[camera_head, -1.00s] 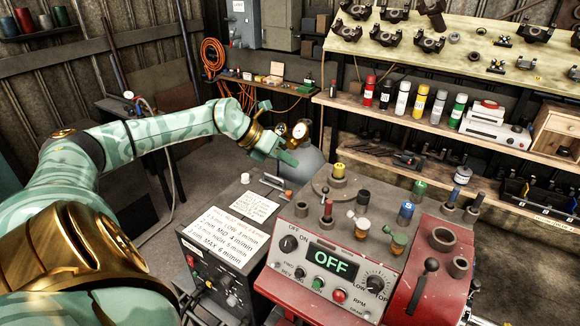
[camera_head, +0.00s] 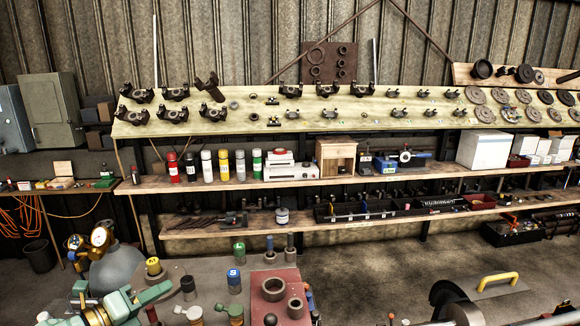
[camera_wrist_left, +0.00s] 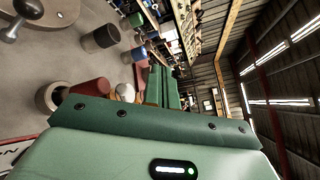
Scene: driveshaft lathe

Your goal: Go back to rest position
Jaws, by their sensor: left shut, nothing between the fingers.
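My left gripper (camera_head: 158,292) is low at the left in the head view, a green gripper beside a gold band, partly cut off by the bottom edge. It is shut and empty, above the near machine top with its coloured knobs. In the left wrist view its green fingers (camera_wrist_left: 166,88) lie together with nothing between them. My right gripper is not in view.
The machine top holds a yellow-capped knob (camera_head: 153,266), a blue-capped knob (camera_head: 234,276) and a red block with a grey ring (camera_head: 273,289). Behind, a shelf carries several spray bottles (camera_head: 206,166). Open floor (camera_head: 400,262) lies to the right.

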